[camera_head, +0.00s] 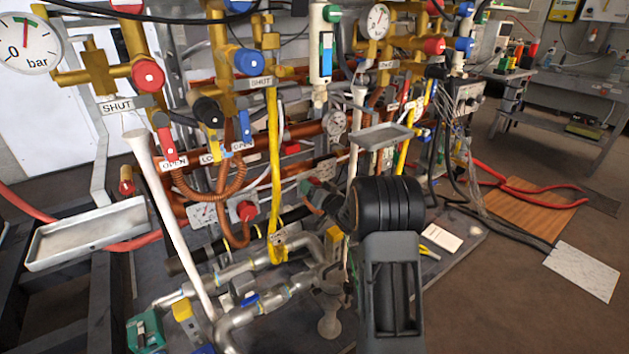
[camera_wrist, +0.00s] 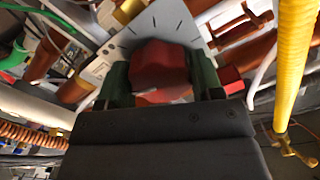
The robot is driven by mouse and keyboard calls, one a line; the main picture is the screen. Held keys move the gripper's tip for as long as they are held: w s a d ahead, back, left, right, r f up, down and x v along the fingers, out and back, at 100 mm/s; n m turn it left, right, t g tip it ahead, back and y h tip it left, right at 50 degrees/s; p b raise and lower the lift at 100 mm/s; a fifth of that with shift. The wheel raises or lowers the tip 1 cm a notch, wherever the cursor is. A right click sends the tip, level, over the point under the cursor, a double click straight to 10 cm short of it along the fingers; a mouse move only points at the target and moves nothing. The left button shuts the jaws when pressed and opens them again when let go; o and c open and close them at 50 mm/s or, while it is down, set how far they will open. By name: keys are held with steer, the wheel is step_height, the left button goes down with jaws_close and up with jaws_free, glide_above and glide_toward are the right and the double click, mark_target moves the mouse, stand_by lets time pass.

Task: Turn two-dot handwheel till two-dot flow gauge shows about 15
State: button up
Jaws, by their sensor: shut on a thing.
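In the wrist view a red handwheel (camera_wrist: 160,65) sits between the two green fingers of my gripper (camera_wrist: 162,78), which are shut on it. A pale plate (camera_wrist: 192,20) with dark tick marks lies behind the wheel. In the head view my gripper (camera_head: 314,190) reaches left into the pipework, and my black wrist hides part of what is behind it. A small white dial (camera_head: 203,213) is low on the left, and a round gauge (camera_head: 335,122) is higher up.
Another red wheel (camera_head: 246,211) is beside the small dial. A yellow hose (camera_head: 274,150) hangs to the left of my gripper and also shows in the wrist view (camera_wrist: 293,70). A grey tray (camera_head: 382,137) juts out above my wrist.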

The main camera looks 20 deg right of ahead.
steer(key=m+p, duration=0.4)
steer(key=m, duration=0.1)
steer(key=shift+r+m, duration=0.2)
steer(key=shift+m, duration=0.1)
steer(key=m+p, duration=0.3)
steer(key=m, duration=0.2)
steer(key=shift+f, duration=0.1)
steer(key=shift+m, duration=0.5)
steer(key=o, duration=0.9)
steer(key=shift+o, duration=0.2)
steer(key=s+d+p, duration=0.2)
steer(key=s, duration=1.1)
steer(key=shift+s+d, duration=0.25)
steer(key=shift+d, duration=0.05)
